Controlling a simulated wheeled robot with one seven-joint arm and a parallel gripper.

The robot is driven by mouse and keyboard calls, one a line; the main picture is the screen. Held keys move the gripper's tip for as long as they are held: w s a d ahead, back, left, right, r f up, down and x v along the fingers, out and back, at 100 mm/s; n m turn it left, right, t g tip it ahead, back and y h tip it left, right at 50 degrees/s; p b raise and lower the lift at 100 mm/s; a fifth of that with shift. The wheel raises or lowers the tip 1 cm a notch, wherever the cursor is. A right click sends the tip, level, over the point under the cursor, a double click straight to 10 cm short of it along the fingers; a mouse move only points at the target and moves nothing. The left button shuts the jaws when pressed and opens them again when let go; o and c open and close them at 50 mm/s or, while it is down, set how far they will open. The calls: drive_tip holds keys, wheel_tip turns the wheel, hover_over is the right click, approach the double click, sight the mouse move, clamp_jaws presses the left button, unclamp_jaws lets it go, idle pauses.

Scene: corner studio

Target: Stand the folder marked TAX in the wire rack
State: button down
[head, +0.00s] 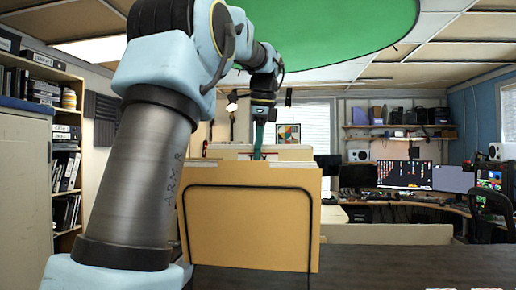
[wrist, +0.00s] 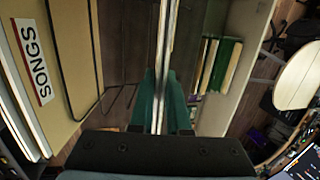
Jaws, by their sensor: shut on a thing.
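My gripper (head: 257,152) is shut on a thin folder; in the wrist view its teal fingers (wrist: 162,112) pinch the held folder (wrist: 163,50), seen nearly edge-on. No label on it shows, so I cannot read whether it is TAX. The dark wire rack (head: 248,187) stands in front of me, with a large manila folder (head: 250,230) upright in it. I cannot tell whether the held folder's lower edge is inside the rack.
A dark surface (head: 420,262) extends to the right of the rack. A shelf unit with binders (head: 66,170) is at the left. Green and cream books (wrist: 215,65) stand right of the held folder in the wrist view. A desk with monitors (head: 405,174) is farther back right.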

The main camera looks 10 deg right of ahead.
drive_tip(key=shift+d+b+x, duration=0.2)
drive_tip(key=shift+b+x, duration=0.6)
drive_tip(key=shift+x, duration=0.95)
drive_tip(key=c, duration=0.8)
unclamp_jaws()
drive_tip(key=v, duration=1)
drive_tip(key=shift+s+r+p, duration=0.15)
drive_tip(key=shift+r+p, duration=0.2)
drive_tip(key=shift+p, duration=0.1)
